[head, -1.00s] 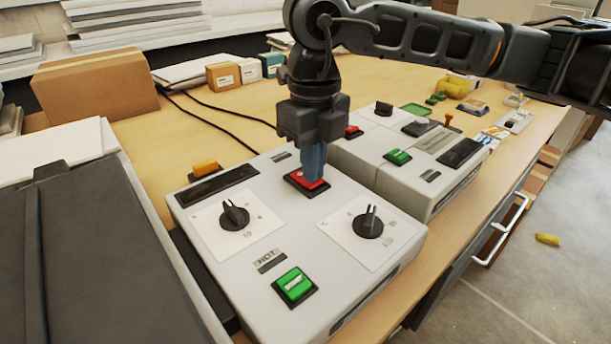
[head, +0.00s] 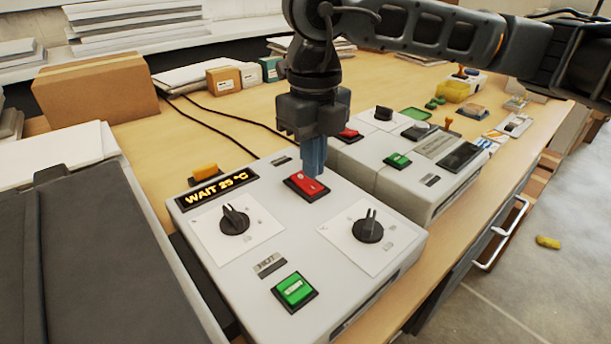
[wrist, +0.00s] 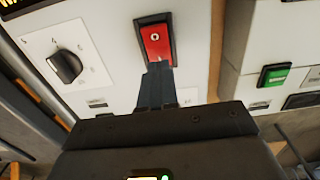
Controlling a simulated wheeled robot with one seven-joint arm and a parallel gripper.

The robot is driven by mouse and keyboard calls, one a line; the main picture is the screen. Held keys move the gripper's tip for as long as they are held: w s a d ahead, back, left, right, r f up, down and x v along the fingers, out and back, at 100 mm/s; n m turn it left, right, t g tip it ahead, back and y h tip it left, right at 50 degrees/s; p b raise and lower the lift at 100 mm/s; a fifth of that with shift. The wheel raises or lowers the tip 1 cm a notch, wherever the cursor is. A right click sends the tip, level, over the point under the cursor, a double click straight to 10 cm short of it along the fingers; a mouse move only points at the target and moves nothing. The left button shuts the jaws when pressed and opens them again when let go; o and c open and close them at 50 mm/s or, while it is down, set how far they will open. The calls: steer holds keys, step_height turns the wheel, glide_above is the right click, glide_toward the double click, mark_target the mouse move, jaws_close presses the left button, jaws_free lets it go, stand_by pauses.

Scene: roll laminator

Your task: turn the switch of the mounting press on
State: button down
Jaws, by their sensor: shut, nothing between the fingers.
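The near grey machine (head: 230,270) has a red rocker switch (head: 306,186) in a black frame. Its display (head: 217,186) is lit and reads "WAIT 25 °C". My gripper (head: 313,172) is shut and empty, pointing down just above the far end of the red switch. In the wrist view the red switch (wrist: 156,42) shows a round mark, and my shut fingers (wrist: 157,68) are beside its near edge in the picture. I cannot tell whether they touch it.
The near machine also has two black knobs (head: 235,219) and a green button (head: 295,289). A second grey machine (head: 400,190) with its own red switch (head: 349,134) stands close behind. A cardboard box (head: 95,88) is at the left.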

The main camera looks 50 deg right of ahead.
mark_target(313, 187)
steer(key=shift+r+p, duration=0.7)
steer(key=shift+r, duration=1.7)
